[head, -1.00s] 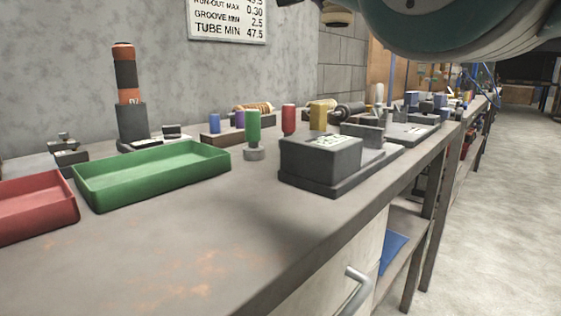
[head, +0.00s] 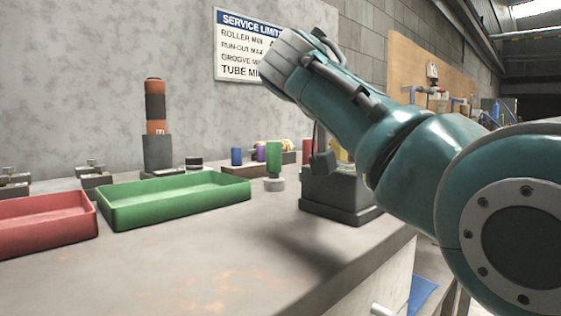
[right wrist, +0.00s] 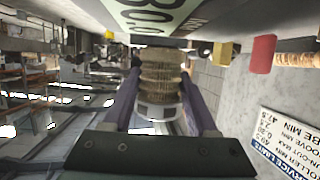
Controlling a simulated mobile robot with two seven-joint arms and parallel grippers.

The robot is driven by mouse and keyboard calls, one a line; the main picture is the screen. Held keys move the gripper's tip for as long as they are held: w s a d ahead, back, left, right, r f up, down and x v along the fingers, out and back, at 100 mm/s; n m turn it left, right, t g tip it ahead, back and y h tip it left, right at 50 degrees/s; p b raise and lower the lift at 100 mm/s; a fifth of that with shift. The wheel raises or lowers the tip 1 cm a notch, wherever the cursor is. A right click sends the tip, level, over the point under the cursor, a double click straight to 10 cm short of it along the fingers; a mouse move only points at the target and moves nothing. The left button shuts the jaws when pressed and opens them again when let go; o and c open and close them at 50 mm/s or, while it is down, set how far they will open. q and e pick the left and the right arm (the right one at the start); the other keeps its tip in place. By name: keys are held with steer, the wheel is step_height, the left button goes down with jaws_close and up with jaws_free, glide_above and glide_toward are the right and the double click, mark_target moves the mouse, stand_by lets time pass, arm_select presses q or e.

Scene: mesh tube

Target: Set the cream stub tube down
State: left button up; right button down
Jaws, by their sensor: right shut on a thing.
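My right gripper (right wrist: 160,88) shows in the right wrist view, its two purple-grey fingers closed on either side of a short ribbed tan-cream cylinder with a pale ring at its near end. I take this to be the cream stub tube (right wrist: 160,70). Its far end is close to a dark block with a pale lettered label, and I cannot tell whether they touch. In the head view my right arm reaches in from the right over the dark block; the tube and fingertips are hidden there. My left gripper is in no view.
A green tray (head: 175,208) and a red tray (head: 45,230) lie on the bench's left. A green cylinder (head: 273,158) stands on a small grey base beside the dark block (head: 340,196). An orange-black column (head: 155,108) stands at the back. The front bench top (head: 190,270) is clear.

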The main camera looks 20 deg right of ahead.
steer(key=shift+f+b, duration=0.4)
steer(key=shift+f, duration=1.6)
steer(key=shift+f, duration=0.1)
steer(key=shift+c, duration=0.9)
jaws_free()
steer(key=shift+s+a+r, duration=0.1)
steer(key=shift+a+r, duration=0.15)
steer(key=shift+a, duration=0.05)
steer(key=p+v, duration=0.1)
steer(key=v, duration=1)
steer(key=shift+s+a+p, duration=0.15)
steer(key=shift+p, duration=0.2)
